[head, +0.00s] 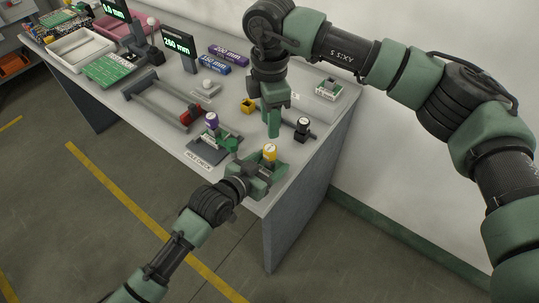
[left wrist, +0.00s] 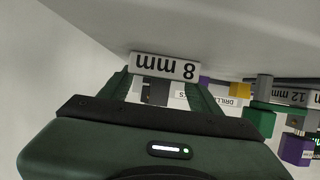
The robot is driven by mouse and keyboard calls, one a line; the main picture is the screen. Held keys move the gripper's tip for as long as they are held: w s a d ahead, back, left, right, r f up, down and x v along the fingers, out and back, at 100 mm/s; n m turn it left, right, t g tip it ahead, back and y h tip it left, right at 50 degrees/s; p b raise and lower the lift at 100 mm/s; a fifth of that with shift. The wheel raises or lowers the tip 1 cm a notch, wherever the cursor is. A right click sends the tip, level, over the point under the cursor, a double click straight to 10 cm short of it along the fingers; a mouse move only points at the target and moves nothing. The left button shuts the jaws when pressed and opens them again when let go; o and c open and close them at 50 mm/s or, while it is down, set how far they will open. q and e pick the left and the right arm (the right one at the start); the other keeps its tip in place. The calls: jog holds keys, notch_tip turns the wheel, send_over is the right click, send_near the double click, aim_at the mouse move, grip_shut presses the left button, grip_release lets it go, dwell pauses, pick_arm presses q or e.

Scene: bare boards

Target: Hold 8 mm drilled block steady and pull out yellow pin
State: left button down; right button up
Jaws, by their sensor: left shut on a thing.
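The 8 mm drilled block (left wrist: 165,67) shows its label plate in the left wrist view, between my left gripper's fingers (left wrist: 163,85). In the head view my left gripper (head: 263,178) is shut on this block near the table's front right corner. The block itself is mostly hidden there by the fingers. The yellow pin (head: 270,152) stands upright above the fingers, with a round top; its lower part is hidden. My right gripper (head: 273,130) points down behind the yellow pin, apart from it. Its finger gap is not clear in this view.
A purple-topped pin (head: 212,120) stands near the hole check plate (head: 206,150) to the left. A wall runs behind the table.

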aim_at(270, 148)
dwell(0.3)
jog(key=shift+o, duration=1)
jog(key=n, duration=0.7)
jog(key=shift+f, duration=0.2)
jog(key=n, duration=0.5)
jog(key=shift+f, duration=0.2)
jog(key=shift+f+n, duration=0.15)
jog(key=shift+n, duration=0.25)
jog(key=shift+f, duration=4.4)
grip_shut()
